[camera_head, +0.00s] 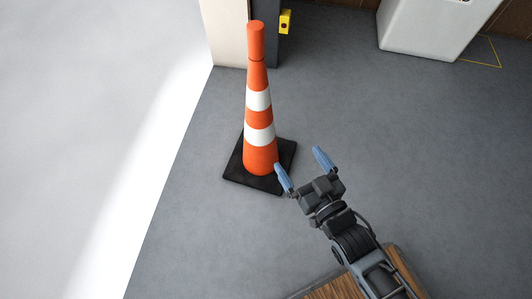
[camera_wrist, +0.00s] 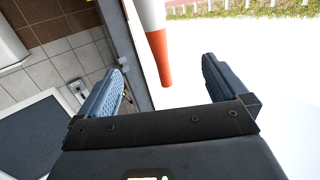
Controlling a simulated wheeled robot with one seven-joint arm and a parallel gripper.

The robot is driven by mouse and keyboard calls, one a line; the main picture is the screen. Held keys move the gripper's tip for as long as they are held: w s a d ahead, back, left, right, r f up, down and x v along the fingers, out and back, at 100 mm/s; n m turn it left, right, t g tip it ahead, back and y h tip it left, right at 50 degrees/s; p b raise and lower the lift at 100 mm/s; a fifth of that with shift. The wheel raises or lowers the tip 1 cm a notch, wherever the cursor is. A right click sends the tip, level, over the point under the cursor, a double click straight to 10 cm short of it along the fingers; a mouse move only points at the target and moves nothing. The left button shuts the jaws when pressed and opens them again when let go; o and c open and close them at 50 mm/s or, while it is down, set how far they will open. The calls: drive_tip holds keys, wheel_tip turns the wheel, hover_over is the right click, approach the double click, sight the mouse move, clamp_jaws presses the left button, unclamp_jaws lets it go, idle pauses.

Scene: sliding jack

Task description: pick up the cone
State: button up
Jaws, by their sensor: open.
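The cone (camera_head: 258,117) is orange with two white bands and a black square base (camera_head: 239,170). It stands upright on the grey floor left of the middle in the head view. My gripper (camera_head: 299,163) is open and empty, with its blue fingers apart, to the right of the cone's lower part in the picture. In the wrist view part of the cone (camera_wrist: 160,57) shows beyond and between my open fingers (camera_wrist: 165,85). The cone's base is not visible there.
A white box-like unit (camera_head: 425,25) stands at the top right. A pale post (camera_head: 224,30) with a dark side and a yellow fixture (camera_head: 285,21) is behind the cone. Bright white ground (camera_head: 75,120) lies to the left.

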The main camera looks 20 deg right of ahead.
drive_tip(key=b, duration=0.6)
approach(264, 115)
drive_tip(key=shift+t, duration=0.5)
drive_tip(key=w+b, duration=0.1)
drive_tip(key=w, duration=0.1)
drive_tip(key=w+b, duration=0.1)
drive_tip(key=w, duration=0.2)
drive_tip(key=w+b, duration=0.1)
drive_tip(key=w, duration=0.2)
drive_tip(key=shift+w+f, duration=0.1)
drive_tip(key=shift+f, duration=0.3)
drive_tip(key=w+b, duration=0.2)
drive_tip(key=w, duration=0.4)
drive_tip(key=shift+r+b, duration=0.15)
drive_tip(key=shift+b, duration=0.2)
drive_tip(key=shift+c, duration=0.5)
drive_tip(key=c, duration=1.5)
drive_tip(key=shift+r, duration=0.25)
drive_tip(key=shift+c, duration=0.6)
